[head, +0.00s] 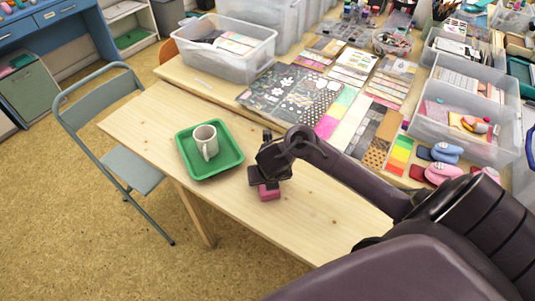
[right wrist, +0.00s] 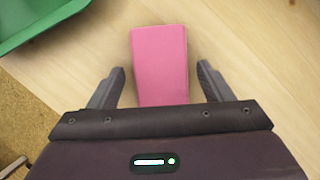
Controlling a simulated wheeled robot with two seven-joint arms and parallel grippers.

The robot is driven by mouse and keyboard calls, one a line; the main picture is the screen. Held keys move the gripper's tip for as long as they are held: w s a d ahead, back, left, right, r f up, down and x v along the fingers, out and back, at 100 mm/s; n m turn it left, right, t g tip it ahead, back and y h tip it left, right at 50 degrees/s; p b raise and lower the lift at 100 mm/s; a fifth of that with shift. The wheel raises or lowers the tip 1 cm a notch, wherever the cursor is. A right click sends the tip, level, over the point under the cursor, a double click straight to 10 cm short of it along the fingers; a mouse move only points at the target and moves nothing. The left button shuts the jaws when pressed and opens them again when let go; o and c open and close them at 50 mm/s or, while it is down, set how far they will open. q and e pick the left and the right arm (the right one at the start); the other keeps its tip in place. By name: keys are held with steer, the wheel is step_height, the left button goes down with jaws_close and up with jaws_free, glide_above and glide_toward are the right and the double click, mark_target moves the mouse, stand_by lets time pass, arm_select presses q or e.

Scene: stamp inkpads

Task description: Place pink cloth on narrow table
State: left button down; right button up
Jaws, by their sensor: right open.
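The pink cloth looks like a small pink block (head: 268,192) lying on the narrow wooden table (head: 325,225), right of the green tray. In the right wrist view the pink cloth (right wrist: 160,65) lies flat on the wood, its near end between the fingers. My right gripper (head: 267,180) is just above it, partly hiding it in the head view. In the wrist view the right gripper (right wrist: 162,85) is open, with a gap on each side of the cloth. My left gripper is not in view.
A green tray (head: 236,160) holding a white mug (head: 205,141) stands left of the gripper. Its corner also shows in the wrist view (right wrist: 35,20). Behind are patterned paper sheets and clear bins (head: 216,65). A folding chair (head: 125,165) stands at left. The table's front right is bare.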

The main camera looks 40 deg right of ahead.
steer(key=p+v, duration=0.8)
steer(key=v, duration=0.4)
steer(key=shift+p, duration=0.35)
steer(key=shift+s, duration=0.1)
